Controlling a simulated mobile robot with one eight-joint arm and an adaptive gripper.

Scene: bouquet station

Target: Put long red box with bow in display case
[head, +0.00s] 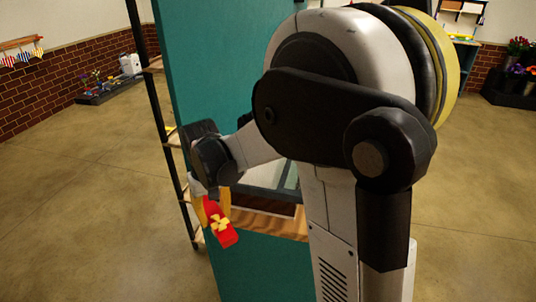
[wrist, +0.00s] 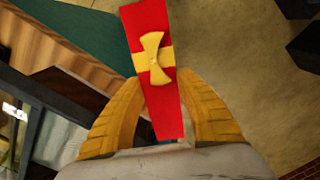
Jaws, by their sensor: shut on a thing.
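The long red box with a yellow bow (head: 221,225) is in my gripper (head: 210,205), held in the air in front of the teal case. In the wrist view the red box (wrist: 158,70) sits between the two yellow fingers of my gripper (wrist: 162,110), which are shut on its lower part. The display case (head: 185,60) appears to be the tall teal cabinet. Its opening with a wooden ledge (head: 262,222) lies just right of the box in the head view. My arm hides much of the case. In the wrist view the wooden ledge (wrist: 85,60) and dark frame lie left of the box.
A black-framed shelf rack with wooden shelves (head: 170,138) stands along the case's left side. Flowers in dark planters (head: 518,70) stand far right, and a low dark display (head: 105,92) stands far left. The floor (head: 90,200) on the left is clear.

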